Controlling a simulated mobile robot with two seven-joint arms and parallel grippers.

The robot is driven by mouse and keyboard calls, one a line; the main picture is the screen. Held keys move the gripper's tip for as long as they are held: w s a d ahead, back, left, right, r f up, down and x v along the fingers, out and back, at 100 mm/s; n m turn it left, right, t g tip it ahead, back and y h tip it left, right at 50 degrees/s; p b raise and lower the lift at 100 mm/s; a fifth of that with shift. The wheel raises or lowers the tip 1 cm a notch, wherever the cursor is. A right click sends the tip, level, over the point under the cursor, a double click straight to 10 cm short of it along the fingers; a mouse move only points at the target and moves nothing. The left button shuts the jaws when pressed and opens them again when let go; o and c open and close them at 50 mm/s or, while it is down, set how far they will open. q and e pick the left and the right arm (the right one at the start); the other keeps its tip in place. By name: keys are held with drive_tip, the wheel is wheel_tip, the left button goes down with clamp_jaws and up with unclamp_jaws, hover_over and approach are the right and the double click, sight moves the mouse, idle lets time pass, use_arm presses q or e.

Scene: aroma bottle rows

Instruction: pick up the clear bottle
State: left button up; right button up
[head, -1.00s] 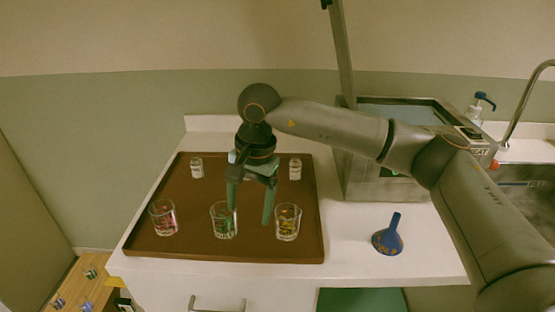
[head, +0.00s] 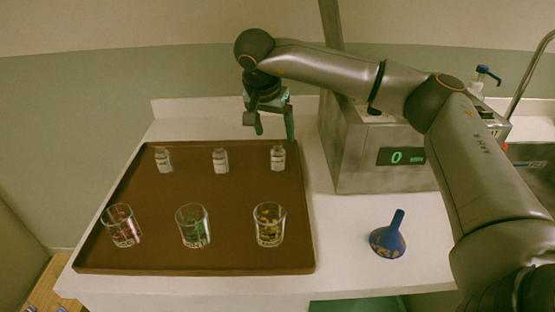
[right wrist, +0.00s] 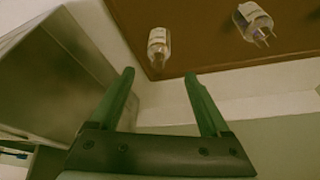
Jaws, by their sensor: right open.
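Three small clear bottles with pale labels stand in a row at the back of the brown tray (head: 150,255): a left one (head: 163,160), a middle one (head: 220,161) and a right one (head: 278,159). They look alike, so I cannot tell them apart by contents. My right gripper (head: 274,133) is open and empty, at the tray's far edge behind the right bottle. In the right wrist view, one bottle (right wrist: 158,47) shows ahead of the open fingers (right wrist: 159,76), apart from them, and another bottle (right wrist: 253,22) farther right. My left gripper is out of view.
Three glasses with pink (head: 122,226), green (head: 193,226) and yellow (head: 269,225) contents stand along the tray's front. A metal device (head: 365,150) with a display stands right of the tray.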

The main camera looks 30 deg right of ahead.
sight(278, 147)
drive_tip(key=shift+s+x, duration=0.15)
drive_tip(key=shift+x, duration=1.4)
drive_tip(key=shift+s+x, duration=0.2)
drive_tip(key=shift+x, duration=1.3)
drive_tip(key=shift+a+f, duration=0.15)
drive_tip(key=shift+c, duration=0.3)
clamp_jaws()
